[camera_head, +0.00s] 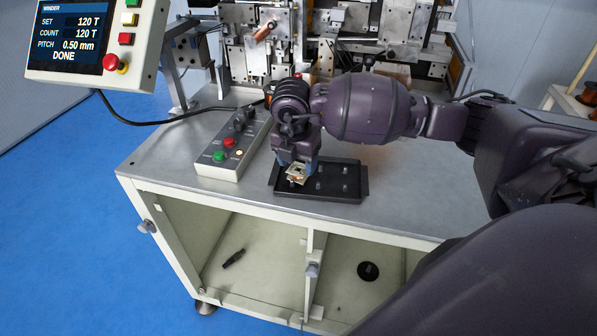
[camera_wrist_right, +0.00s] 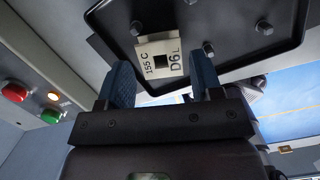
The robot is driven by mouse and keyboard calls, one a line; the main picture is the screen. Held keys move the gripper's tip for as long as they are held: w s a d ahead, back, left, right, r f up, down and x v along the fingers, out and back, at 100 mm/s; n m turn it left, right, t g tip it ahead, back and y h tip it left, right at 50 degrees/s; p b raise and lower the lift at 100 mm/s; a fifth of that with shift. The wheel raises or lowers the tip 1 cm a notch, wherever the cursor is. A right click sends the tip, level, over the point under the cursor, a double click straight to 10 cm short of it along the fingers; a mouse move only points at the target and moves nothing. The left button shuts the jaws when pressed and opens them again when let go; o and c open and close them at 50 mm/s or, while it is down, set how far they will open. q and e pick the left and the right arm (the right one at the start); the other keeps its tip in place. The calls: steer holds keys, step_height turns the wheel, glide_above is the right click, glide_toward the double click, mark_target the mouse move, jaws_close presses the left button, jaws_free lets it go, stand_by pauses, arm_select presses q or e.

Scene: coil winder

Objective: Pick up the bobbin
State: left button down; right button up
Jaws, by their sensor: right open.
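The bobbin (camera_head: 297,174) is a small cream piece with a hint of copper, at the left end of a black tray (camera_head: 345,195). In the right wrist view the bobbin (camera_wrist_right: 157,46) shows a pale flange printed "155 C" and "D6L" with a dark square hole. My right gripper (camera_head: 298,163) points down over it from above. In the wrist view its two blue fingers (camera_wrist_right: 163,72) are open, one towards each side of the bobbin, with the flange just beyond the tips. Contact cannot be told. My left gripper is out of view.
The tray has several upright pegs. A button box (camera_head: 232,150) stands left of it on the metal bench (camera_head: 160,160). The winder (camera_head: 340,40) stands behind, and a screen reading "DONE" (camera_head: 85,40) hangs at upper left. The bench's front right is clear.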

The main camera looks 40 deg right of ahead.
steer(key=shift+d+f, duration=0.15)
steer(key=shift+f, duration=1.3)
steer(key=c, duration=0.7)
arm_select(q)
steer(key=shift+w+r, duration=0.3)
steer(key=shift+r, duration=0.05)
arm_select(e)
steer(key=shift+r, duration=10.05)
steer(key=shift+c, duration=0.2)
